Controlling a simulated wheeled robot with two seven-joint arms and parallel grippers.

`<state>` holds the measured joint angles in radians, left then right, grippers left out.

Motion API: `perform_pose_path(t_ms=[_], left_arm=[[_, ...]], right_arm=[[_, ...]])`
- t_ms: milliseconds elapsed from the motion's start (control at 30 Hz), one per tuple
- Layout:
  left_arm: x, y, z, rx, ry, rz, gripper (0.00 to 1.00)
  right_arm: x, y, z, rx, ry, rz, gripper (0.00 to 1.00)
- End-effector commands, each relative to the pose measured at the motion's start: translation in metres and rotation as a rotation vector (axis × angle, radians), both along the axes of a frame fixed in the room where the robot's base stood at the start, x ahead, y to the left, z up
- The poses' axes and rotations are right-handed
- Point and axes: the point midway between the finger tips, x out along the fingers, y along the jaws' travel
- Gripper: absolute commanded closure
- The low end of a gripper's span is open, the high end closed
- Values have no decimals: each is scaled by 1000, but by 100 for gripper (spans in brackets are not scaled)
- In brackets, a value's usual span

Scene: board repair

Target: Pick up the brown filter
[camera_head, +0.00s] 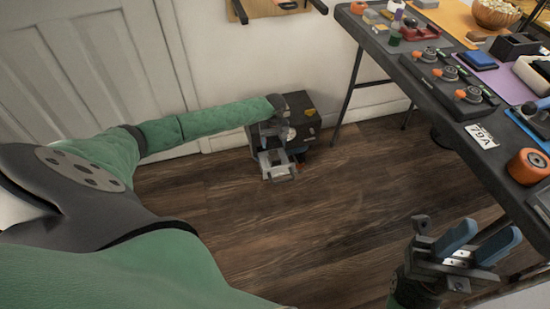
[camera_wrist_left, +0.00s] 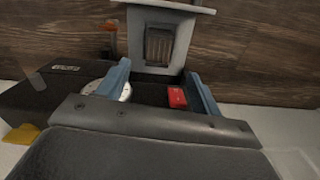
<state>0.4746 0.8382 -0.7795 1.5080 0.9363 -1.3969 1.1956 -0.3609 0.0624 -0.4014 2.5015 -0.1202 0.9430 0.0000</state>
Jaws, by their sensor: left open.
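The brown filter (camera_wrist_left: 158,45) is a small ribbed brown block in the left wrist view. It sits in a grey tray (camera_wrist_left: 180,11) that sticks out from a dark box-shaped unit (camera_wrist_left: 50,90). My left gripper (camera_wrist_left: 158,72) is open and empty, its two blue fingers spread at the near side of the tray, with the filter beyond and between them. In the head view my left arm reaches down to the dark unit (camera_head: 306,104) on the floor by the wall, and the tray (camera_head: 278,172) shows below my left gripper (camera_head: 273,137). My right gripper (camera_head: 480,240) is open and empty at lower right.
A red block (camera_wrist_left: 177,97) lies close to the right finger in the left wrist view. A dark workbench (camera_head: 445,95) with tools, orange-topped parts and an orange roll (camera_head: 528,167) stands at right. Wooden floor (camera_head: 330,215) is clear in the middle.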

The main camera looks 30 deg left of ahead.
Motion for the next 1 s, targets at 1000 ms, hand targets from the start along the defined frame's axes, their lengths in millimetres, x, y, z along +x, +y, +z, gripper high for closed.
perform_pose_path(t_ms=[1000], left_arm=[[2, -1, -78, 2, -4, 113, 35]], right_arm=[[-5, 4, -14, 50, -52, 61, 64]])
